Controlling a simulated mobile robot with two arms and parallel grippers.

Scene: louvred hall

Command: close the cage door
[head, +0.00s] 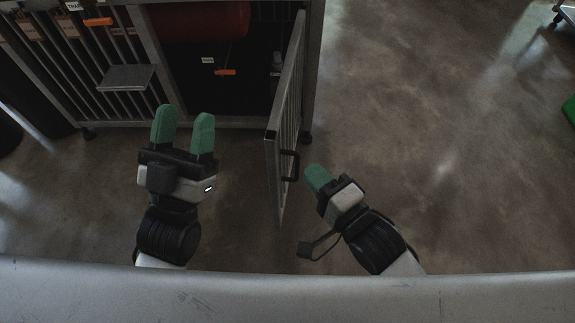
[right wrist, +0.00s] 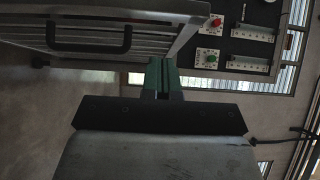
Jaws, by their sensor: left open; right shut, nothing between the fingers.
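The cage door (head: 287,115) is a grey barred panel standing open, swung out toward me from the right side of the cage. Its black handle (head: 290,165) is on the right face. It also shows at the upper left of the right wrist view (right wrist: 140,20), with the handle (right wrist: 88,38) there. My right gripper (head: 314,172) is shut and empty, just right of the handle, with a small gap in the head view. Its green fingers are together in the right wrist view (right wrist: 161,68). My left gripper (head: 183,120) is open and empty, left of the door in front of the cage.
The cage (head: 163,60) stands on castors at the back left, its opening dark, with a red cylinder (head: 205,20) inside. A small grey shelf (head: 126,77) juts from its left front. A green object (head: 569,112) is at the right edge.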

